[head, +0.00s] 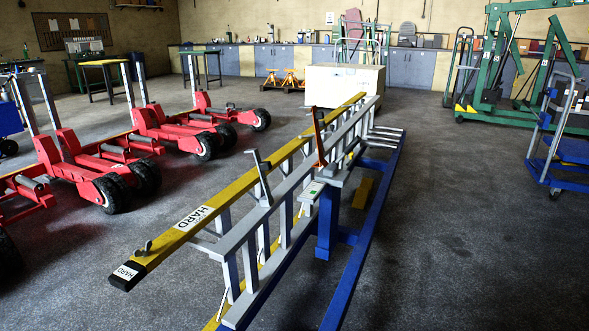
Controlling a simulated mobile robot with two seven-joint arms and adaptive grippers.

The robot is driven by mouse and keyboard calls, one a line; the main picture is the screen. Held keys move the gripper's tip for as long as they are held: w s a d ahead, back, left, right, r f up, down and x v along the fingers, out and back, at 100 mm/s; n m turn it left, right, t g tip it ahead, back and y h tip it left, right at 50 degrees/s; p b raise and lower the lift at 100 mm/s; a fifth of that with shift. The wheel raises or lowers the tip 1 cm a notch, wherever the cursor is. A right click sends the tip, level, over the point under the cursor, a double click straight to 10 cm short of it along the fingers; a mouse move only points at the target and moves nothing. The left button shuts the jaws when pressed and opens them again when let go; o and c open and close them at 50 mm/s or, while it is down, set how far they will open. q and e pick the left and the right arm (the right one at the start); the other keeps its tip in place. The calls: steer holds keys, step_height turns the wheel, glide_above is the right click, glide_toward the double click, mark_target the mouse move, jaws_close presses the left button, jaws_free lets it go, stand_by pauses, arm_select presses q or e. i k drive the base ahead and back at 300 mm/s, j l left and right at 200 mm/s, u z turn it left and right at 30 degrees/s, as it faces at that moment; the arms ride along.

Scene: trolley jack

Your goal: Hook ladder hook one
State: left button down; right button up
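A long ladder with a yellow near rail (232,192) and grey parts lies at a slant across the middle of the floor, on or against a blue frame (352,285). A dark grey hook-like bracket (263,180) stands up at the yellow rail. A brown-orange upright bracket (319,138) stands farther along the ladder. A small metal piece (144,248) sits near the black end cap (127,273). I cannot tell which of these is ladder hook one. Neither of my grippers is in view.
Red trolley jacks (95,168) with black wheels stand to the left. A white box (344,90) is beyond the ladder. Green lifting frames (500,60) and a blue cart (560,150) stand to the right. Dark floor (470,250) at the front right is clear.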

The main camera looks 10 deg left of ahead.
mark_target(268, 201)
steer(key=i+l, duration=0.15)
steer(key=l, duration=0.2)
steer(key=i+l, duration=0.15)
steer(key=l, duration=0.25)
steer(key=i+l, duration=0.15)
steer(key=l, duration=0.2)
steer(key=i+l, duration=0.3)
steer(key=i, duration=0.15)
steer(key=i+l, duration=0.3)
steer(key=i, duration=0.15)
